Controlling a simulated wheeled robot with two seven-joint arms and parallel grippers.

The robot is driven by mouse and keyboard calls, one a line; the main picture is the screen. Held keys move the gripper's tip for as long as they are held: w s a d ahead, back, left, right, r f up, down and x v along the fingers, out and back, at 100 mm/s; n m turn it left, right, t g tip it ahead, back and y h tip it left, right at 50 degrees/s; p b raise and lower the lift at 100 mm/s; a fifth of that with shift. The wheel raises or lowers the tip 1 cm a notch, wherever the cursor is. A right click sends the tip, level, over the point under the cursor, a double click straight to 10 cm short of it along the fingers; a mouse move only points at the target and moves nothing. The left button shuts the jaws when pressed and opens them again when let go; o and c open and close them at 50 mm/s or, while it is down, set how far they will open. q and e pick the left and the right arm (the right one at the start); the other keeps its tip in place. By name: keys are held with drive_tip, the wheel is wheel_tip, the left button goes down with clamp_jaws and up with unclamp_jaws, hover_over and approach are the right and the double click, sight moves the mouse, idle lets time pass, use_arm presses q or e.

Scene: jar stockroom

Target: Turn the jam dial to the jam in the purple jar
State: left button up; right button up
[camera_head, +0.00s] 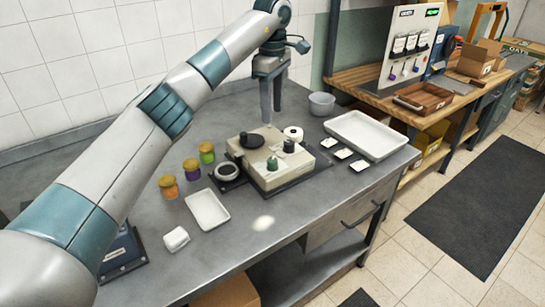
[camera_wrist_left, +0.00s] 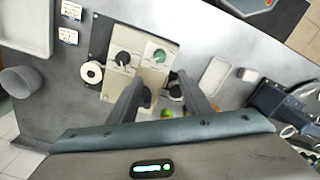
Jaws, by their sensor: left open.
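The cream dial machine (camera_head: 272,172) stands on the grey worktop, with a black knob (camera_head: 289,146) and a green knob (camera_head: 271,164) on its top; I cannot tell which is the jam dial. The wrist view also shows the black knob (camera_wrist_left: 123,58) and green knob (camera_wrist_left: 158,55). The purple jar (camera_head: 192,171) stands between the orange jar (camera_head: 168,187) and the green jar (camera_head: 206,153), left of the machine. My left gripper (camera_head: 271,117) points down above the machine's back, open and empty, apart from both knobs. My right gripper is out of view.
A white roll (camera_head: 293,133) and a dark ring-shaped dish (camera_head: 227,172) sit beside the machine. A small white tray (camera_head: 208,209) lies in front of the jars. A large white tray (camera_head: 366,134), small cards (camera_head: 342,154) and a grey bowl (camera_head: 321,103) stand to the right.

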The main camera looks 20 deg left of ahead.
sight(272, 160)
use_arm(q)
wheel_tip(272, 160, down, 16)
drive_tip(key=p, duration=0.5)
drive_tip(key=shift+f, duration=0.7)
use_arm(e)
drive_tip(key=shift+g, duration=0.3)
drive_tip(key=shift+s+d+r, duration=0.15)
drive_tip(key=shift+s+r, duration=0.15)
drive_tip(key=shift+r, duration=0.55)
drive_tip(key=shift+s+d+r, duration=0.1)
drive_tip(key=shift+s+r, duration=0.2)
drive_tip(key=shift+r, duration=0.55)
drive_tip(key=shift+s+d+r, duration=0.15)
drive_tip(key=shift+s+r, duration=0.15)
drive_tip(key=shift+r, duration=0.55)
use_arm(q)
drive_tip(key=c, duration=1.1)
